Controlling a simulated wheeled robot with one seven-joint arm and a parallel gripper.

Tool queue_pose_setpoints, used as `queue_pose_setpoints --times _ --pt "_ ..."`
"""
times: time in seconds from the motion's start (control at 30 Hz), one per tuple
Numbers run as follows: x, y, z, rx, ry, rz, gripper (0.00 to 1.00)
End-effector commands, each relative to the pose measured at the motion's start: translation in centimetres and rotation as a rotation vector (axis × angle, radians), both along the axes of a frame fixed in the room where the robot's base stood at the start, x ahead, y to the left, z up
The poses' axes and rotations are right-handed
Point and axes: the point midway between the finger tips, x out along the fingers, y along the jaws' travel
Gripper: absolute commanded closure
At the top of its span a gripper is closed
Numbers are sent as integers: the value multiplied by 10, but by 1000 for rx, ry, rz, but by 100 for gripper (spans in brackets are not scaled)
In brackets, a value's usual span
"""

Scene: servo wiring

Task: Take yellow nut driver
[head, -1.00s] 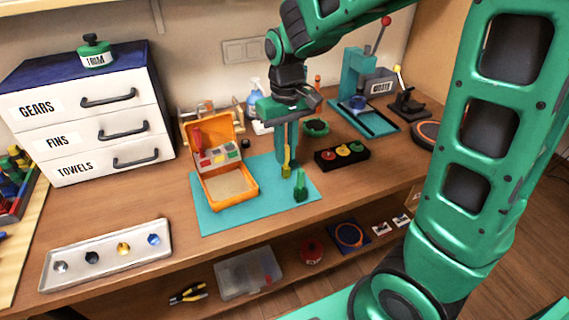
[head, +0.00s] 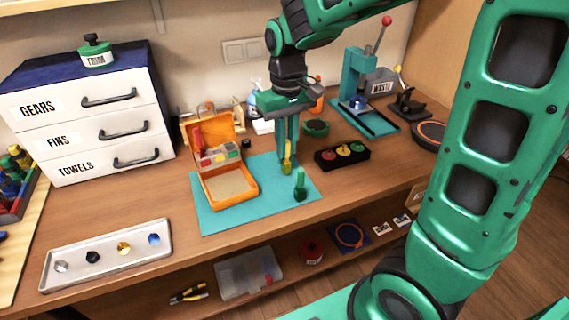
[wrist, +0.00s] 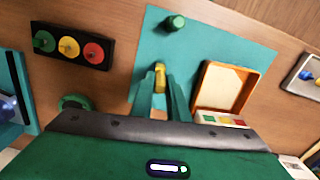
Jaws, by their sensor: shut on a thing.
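The yellow nut driver (head: 287,165) stands upright on the teal mat (head: 222,218). My gripper (head: 288,150) points down over it, its fingers shut on the driver's upper part. In the wrist view the yellow driver (wrist: 160,76) shows between the tips of my gripper (wrist: 160,85). A green driver (head: 300,186) stands on the mat just in front and to the right; it also shows in the wrist view (wrist: 175,22). I cannot tell whether the yellow driver's lower end touches the mat.
An open orange case (head: 251,188) lies left of my gripper on the mat. A black block with red, yellow and green knobs (head: 325,164) stands to the right. A white tray (head: 60,284) with several small parts is at the front left. Bare table lies between tray and mat.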

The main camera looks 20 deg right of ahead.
Motion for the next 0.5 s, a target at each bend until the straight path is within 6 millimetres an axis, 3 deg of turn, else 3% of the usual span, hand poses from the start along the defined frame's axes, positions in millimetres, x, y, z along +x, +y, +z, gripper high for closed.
queue_pose_setpoints --times 0.5 --pt "1 0 27 0 -3 -1 100"
